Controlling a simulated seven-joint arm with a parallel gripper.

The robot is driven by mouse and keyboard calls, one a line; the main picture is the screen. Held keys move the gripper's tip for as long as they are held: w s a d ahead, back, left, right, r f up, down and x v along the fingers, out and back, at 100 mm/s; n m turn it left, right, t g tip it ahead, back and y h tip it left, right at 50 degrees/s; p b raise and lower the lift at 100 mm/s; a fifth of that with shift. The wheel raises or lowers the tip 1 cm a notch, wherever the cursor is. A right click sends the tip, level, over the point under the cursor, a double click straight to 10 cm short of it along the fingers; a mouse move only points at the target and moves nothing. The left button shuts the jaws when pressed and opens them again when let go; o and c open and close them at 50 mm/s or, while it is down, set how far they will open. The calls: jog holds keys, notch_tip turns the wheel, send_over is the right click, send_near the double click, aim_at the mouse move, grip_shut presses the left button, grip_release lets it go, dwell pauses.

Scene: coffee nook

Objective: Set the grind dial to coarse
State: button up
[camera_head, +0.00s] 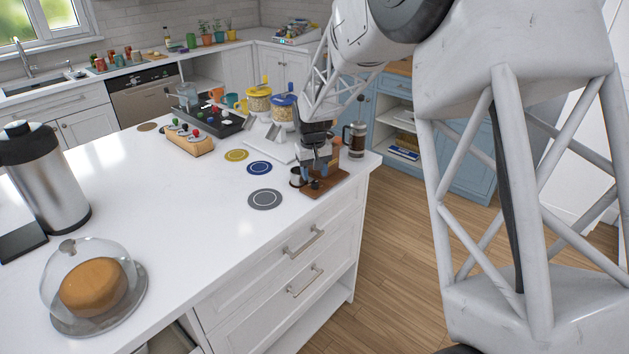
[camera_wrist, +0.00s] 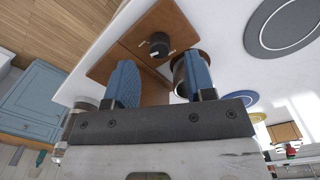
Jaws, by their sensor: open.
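The grind dial is a small black round knob (camera_wrist: 158,45) on a brown wooden base (camera_wrist: 180,28) in the wrist view, with pale marks beside it. In the head view the dial (camera_head: 315,184) sits low on the front of the brown base (camera_head: 331,183) near the counter's right edge. My gripper (camera_head: 318,168) is over the base. In the wrist view its two blue fingers (camera_wrist: 160,66) are open and apart, with the dial beyond the tips, roughly between them, and nothing held. I cannot read the dial's setting.
A metal cup (camera_head: 297,177) stands left of the base; it is partly hidden behind a finger in the wrist view (camera_wrist: 179,76). A French press (camera_head: 356,140) stands close behind right. Grey (camera_head: 264,199), blue (camera_head: 259,168) and yellow (camera_head: 236,155) discs lie left.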

aim_at(314, 182)
jog(key=shift+f, duration=1.7)
jog(key=c, duration=0.9)
jog(key=shift+m, duration=1.5)
grip_shut()
grip_release()
jog(key=o, duration=0.9)
